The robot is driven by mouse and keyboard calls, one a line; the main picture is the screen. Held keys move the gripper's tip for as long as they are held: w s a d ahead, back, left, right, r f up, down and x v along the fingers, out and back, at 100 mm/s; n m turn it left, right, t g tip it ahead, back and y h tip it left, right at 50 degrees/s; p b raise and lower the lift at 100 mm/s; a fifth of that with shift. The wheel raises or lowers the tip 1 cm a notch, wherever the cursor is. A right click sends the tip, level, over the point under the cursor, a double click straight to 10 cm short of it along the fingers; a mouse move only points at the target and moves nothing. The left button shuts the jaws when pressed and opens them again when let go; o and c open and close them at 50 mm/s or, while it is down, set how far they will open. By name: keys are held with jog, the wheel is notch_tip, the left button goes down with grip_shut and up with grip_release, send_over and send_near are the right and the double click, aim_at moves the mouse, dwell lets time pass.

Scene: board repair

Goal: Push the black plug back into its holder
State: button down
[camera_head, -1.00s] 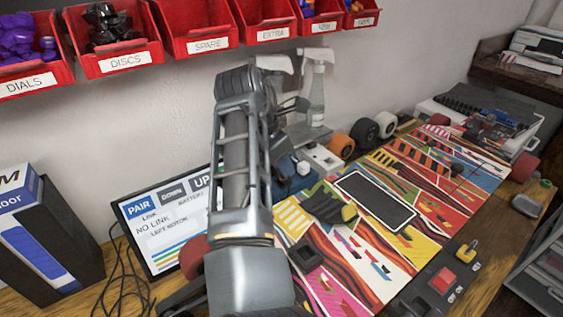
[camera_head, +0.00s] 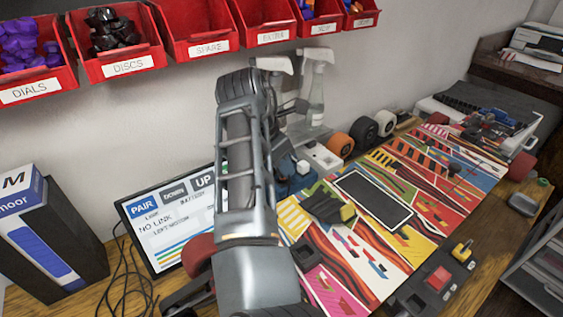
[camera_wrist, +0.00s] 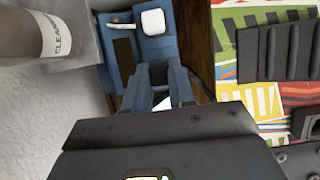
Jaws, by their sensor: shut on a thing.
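In the wrist view, my gripper (camera_wrist: 160,82) points at a blue holder (camera_wrist: 118,50) with a white square cap (camera_wrist: 153,21) on it. The gripper's fingers are shut on a small dark piece, seemingly the black plug (camera_wrist: 158,72), beside the near end of the blue holder. How far the plug sits in the holder cannot be told. In the head view, my arm hides the gripper and plug; part of the blue holder (camera_head: 297,186) and its white cap (camera_head: 303,167) show just right of the arm.
A colourful board (camera_head: 440,160) with a black panel (camera_head: 372,200) lies to the right. A spray bottle (camera_head: 316,95) and wheels (camera_head: 364,132) stand behind. A screen (camera_head: 165,215) reading "NO LINK" stands left of my arm. Red bins (camera_head: 185,30) hang on the wall.

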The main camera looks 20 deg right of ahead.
jog(key=shift+f+p, duration=0.4)
jog(key=shift+p, duration=0.25)
dwell(0.5)
jog(key=shift+f+p, duration=0.1)
jog(key=shift+p, duration=0.65)
dwell(0.4)
jog(key=shift+f, duration=0.5)
dwell(1.1)
jog(key=c, duration=0.9)
grip_release()
jog(key=shift+o, duration=0.6)
jog(key=shift+o, duration=1)
jog(key=shift+r+p, duration=1.55)
jog(key=shift+p, duration=1.2)
jog(key=shift+r, duration=0.1)
